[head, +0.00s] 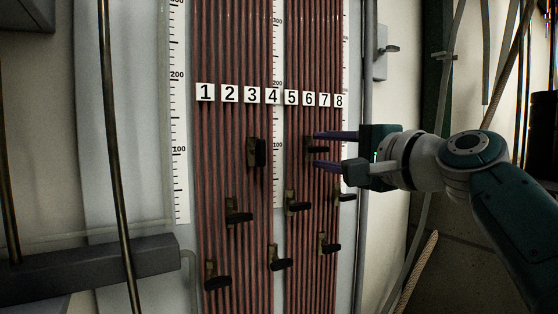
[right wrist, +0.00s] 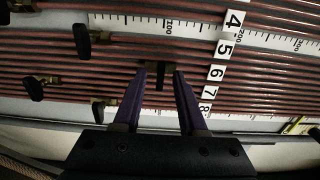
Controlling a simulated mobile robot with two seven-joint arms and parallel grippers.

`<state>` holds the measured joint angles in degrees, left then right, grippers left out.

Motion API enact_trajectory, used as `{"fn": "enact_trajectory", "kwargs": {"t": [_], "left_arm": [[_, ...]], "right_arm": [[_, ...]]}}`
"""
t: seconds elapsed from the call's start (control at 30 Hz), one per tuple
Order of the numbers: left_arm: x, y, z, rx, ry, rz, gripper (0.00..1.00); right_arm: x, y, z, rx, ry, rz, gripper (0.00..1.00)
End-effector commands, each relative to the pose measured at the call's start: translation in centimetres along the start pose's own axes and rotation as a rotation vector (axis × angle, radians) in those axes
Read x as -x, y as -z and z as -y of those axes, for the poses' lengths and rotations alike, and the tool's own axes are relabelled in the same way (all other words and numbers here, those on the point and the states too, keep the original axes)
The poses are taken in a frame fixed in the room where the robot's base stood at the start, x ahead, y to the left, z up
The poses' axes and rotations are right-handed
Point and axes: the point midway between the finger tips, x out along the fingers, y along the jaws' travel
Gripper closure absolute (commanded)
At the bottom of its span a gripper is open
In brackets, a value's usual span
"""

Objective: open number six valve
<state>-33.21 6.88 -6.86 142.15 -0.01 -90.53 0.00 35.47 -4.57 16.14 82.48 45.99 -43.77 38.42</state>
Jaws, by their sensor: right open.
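The number six valve (head: 318,149) sits on the tube below the label 6 (head: 309,99). Its dark handle points sideways to the right, across the tubes. My right gripper (head: 316,151) reaches in from the right, with one purple finger above the handle and one below it. In the right wrist view the handle (right wrist: 160,78) shows between the two fingers of the open gripper (right wrist: 164,70), with gaps at its sides. Whether a fingertip touches the valve's base I cannot tell. My left gripper is not in view.
The number three valve (head: 258,152) has its handle along the tubes. The number five valve (head: 297,205), number eight valve (head: 345,196) and number seven valve (head: 329,246) lie below my gripper, handles sideways. A grey box (head: 90,268) juts out at lower left.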

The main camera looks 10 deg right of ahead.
Motion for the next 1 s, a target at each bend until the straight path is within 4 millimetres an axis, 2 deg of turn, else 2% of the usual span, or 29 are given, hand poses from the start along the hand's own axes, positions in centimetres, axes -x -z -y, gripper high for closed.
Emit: {"fn": "enact_trajectory", "kwargs": {"t": [0.33, 0.7, 1.0], "left_arm": [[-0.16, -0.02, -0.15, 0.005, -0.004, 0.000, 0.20], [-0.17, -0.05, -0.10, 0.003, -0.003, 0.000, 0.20], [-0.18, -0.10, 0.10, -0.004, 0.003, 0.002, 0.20]], "right_arm": [[-0.41, -0.02, 0.05, 0.002, -0.001, 0.000, 0.59], [-0.38, -0.01, 0.03, 0.002, -0.001, 0.000, 1.00], [-0.38, 0.00, 0.01, 0.002, -0.001, 0.000, 1.00]]}}
